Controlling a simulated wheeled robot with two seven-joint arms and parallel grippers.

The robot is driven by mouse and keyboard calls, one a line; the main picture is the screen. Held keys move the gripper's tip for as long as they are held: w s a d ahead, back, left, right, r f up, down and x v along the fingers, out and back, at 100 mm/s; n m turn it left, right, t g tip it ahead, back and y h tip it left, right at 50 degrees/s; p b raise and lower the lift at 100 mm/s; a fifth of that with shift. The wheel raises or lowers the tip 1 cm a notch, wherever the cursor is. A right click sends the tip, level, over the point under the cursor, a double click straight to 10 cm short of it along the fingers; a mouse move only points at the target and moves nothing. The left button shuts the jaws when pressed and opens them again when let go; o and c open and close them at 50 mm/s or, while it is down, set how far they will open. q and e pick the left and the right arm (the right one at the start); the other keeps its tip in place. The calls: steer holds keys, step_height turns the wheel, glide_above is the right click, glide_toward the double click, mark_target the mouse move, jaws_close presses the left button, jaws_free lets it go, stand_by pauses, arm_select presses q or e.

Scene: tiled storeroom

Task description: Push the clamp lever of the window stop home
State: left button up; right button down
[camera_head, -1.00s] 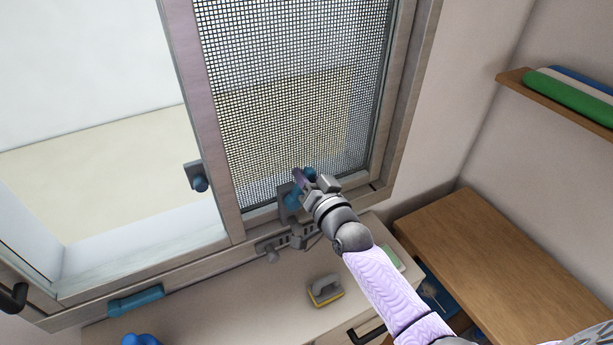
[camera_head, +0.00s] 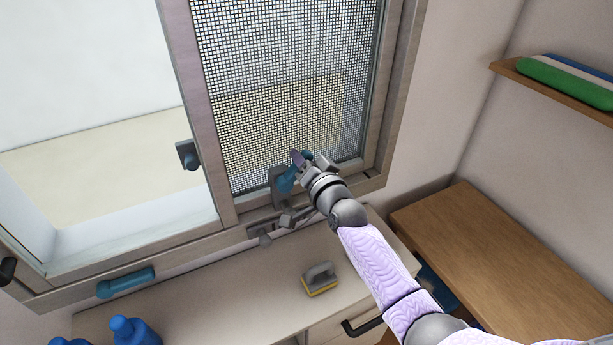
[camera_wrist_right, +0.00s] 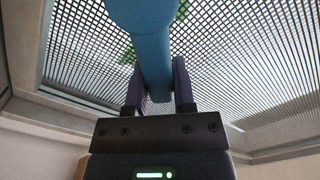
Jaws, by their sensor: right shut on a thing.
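My right gripper (camera_head: 309,161) is shut on a blue handle (camera_head: 287,180) that stands out from a grey plate at the lower edge of the mesh-covered window panel. In the right wrist view the blue handle (camera_wrist_right: 153,55) runs between the two dark fingers, with the mesh behind it. Below the plate, a grey metal stop fitting (camera_head: 287,219) sits on the window sill, with a small grey knob-like part (camera_head: 263,236) to its left. The fitting is small and partly hidden, so I cannot tell its lever's position. My left gripper is not in view.
A grey latch (camera_head: 188,155) is on the window's middle upright. A blue bar handle (camera_head: 126,282) is at the lower left. A yellow-and-grey brush (camera_head: 320,278) and blue bottles (camera_head: 134,331) are on the counter below. A wooden table (camera_head: 510,250) and shelf (camera_head: 560,92) are at right.

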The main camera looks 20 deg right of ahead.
mark_target(284, 195)
steer(key=shift+d+f+m+b, duration=0.2)
steer(key=shift+f+m+b, duration=0.15)
steer(key=shift+f+m, duration=0.15)
steer(key=shift+d+f+m, duration=0.15)
steer(key=shift+m, duration=0.25)
arm_select(q)
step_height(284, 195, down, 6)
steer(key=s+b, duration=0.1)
steer(key=b, duration=0.3)
arm_select(e)
steer(key=shift+d+f+m, duration=0.2)
steer(key=shift+f+m, duration=0.4)
steer(key=shift+m, duration=0.65)
steer(key=shift+d+f+m, duration=0.25)
steer(key=shift+f+m, duration=0.35)
steer(key=shift+m, duration=0.7)
steer(key=shift+d+f+m, duration=0.2)
steer(key=shift+f+m, duration=0.4)
steer(key=shift+m, duration=0.65)
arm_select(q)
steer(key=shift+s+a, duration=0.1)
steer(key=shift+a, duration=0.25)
